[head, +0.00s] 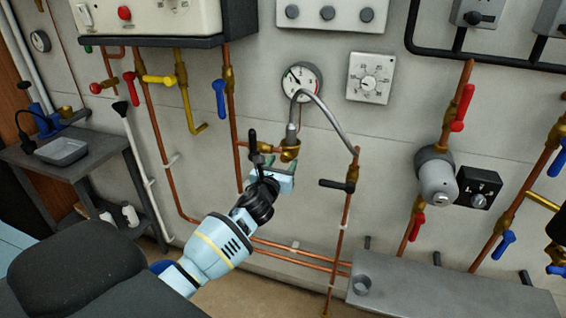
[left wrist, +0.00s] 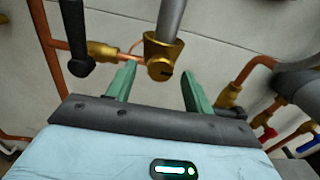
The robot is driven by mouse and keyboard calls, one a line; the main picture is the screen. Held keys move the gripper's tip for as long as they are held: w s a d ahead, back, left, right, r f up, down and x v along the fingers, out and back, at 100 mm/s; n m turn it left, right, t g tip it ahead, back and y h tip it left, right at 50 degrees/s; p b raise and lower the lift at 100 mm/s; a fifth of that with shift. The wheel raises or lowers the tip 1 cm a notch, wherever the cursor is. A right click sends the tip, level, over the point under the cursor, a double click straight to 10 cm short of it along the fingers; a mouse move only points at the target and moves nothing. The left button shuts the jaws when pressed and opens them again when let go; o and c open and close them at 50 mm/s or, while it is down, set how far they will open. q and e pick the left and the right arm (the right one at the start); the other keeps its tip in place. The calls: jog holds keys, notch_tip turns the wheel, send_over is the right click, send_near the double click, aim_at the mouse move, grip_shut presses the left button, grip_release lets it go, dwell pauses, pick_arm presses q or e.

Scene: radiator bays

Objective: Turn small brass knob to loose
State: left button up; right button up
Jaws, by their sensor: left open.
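The small brass knob (left wrist: 160,69) is a round brass end with a dark slot, on a brass fitting below a grey hose. In the head view the brass fitting (head: 290,151) sits on the copper pipework below a round gauge. My left gripper (head: 281,164) is open just below and in front of it. In the left wrist view the green fingers of my left gripper (left wrist: 158,80) stand apart, one to each side of the knob's line. Neither finger visibly touches the knob. My right gripper is not in view.
A black lever (left wrist: 78,45) hangs beside the left finger. The grey braided hose (head: 330,115) arches to a pipe with a black handle (head: 337,185) at right. A dial thermostat (head: 370,78) is on the wall. A grey bench (head: 440,290) stands lower right.

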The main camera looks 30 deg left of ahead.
pick_arm(q)
jog(key=shift+w+a, duration=0.1)
jog(key=shift+w, duration=0.45)
jog(key=c, duration=1)
